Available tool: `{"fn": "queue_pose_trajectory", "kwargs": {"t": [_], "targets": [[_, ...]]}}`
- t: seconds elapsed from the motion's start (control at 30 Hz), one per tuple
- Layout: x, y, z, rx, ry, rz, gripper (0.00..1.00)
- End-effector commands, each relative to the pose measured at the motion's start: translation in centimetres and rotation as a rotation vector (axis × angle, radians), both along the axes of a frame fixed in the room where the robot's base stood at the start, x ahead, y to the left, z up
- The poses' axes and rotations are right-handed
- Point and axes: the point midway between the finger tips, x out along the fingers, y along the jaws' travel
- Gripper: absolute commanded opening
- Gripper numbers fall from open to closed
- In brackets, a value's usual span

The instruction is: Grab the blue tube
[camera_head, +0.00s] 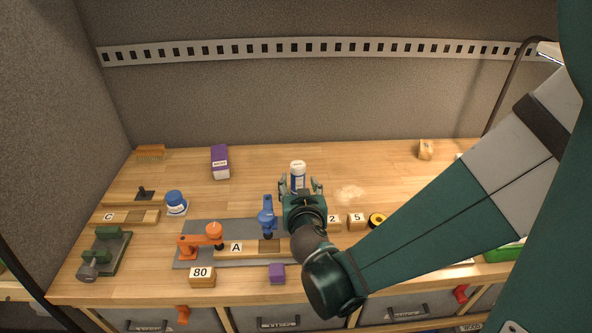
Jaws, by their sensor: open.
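A small upright tube (298,169) with a white top and a blue band stands on the wooden bench, right of centre. It appears to be the blue tube. My gripper (300,186) is open, with one finger to the left and one to the right of the tube in the picture. The tube's lower part is hidden by the gripper. I cannot tell how deep between the fingers it sits or whether they touch it.
A blue toggle clamp (267,217) stands close left of my gripper, and an orange one (203,240) farther left. A blue-and-white jar (176,203) and a purple box (220,161) are at left. Number blocks (356,220) lie right of the gripper. The bench behind the tube is clear.

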Motion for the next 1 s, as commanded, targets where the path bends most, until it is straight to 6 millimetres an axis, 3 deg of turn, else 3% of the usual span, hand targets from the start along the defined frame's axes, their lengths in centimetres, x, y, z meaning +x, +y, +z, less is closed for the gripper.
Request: {"fn": "queue_pose_trajectory", "kwargs": {"t": [0.17,0.6,1.0], "targets": [[0.6,0.0,-0.2,0.000,0.000,0.000,0.46],[4.7,0.1,-1.4,0.001,0.000,0.000,0.46],[5.0,0.1,-1.4,0.000,0.000,0.000,0.46]]}}
